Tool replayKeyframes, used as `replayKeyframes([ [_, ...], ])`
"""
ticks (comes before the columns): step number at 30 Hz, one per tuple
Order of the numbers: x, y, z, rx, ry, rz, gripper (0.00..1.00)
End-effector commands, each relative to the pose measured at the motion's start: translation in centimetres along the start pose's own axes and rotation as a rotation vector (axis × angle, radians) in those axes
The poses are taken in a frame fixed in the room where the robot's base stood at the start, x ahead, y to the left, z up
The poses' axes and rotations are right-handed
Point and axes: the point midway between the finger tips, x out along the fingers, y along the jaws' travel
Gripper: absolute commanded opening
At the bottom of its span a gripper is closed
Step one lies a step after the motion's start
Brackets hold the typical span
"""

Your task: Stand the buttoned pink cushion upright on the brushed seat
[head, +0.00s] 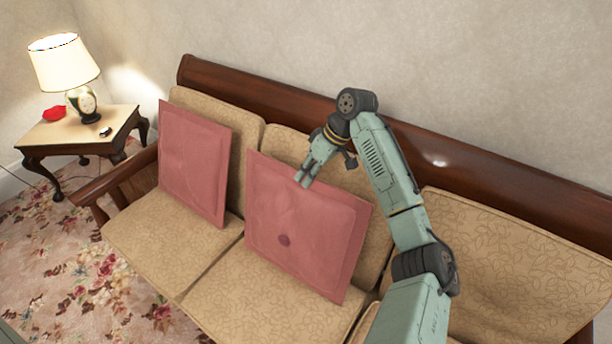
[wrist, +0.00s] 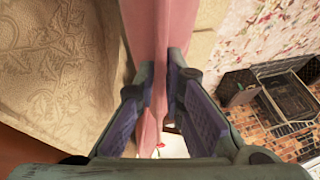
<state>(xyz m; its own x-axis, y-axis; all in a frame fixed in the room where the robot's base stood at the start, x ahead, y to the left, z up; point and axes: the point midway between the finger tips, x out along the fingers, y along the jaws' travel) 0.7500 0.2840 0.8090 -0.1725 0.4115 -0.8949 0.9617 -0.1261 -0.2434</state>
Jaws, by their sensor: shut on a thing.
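The buttoned pink cushion (head: 300,222), with one dark button low in its middle, is near upright over the middle seat (head: 255,300) of the sofa, in front of the backrest. Its lower edge is at the seat; I cannot tell if it bears its weight there. My gripper (head: 306,178) is shut on its top edge. In the wrist view my gripper's fingers (wrist: 161,80) press on both sides of the pink cushion (wrist: 160,25). A second pink cushion (head: 195,160), with no button visible, stands against the backrest on the left seat.
The sofa has a dark wooden top rail (head: 255,92) behind the cushions and a wooden armrest (head: 115,180) at left. A side table (head: 70,135) carries a lamp (head: 68,68) and a red object (head: 54,113). A patterned back cushion (head: 510,260) is at right.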

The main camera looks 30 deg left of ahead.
Motion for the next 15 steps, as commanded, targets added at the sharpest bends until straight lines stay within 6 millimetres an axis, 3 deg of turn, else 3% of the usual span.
replayKeyframes([
  [2,-0.09,-0.02,-0.06,-0.001,0.002,0.0,0.0],
  [3,-0.09,-0.02,-0.06,-0.001,0.002,0.0,0.11],
  [12,-0.03,-0.03,-0.02,0.0,0.001,0.0,0.31],
  [15,-0.01,-0.03,-0.01,0.0,0.0,0.0,0.33],
])
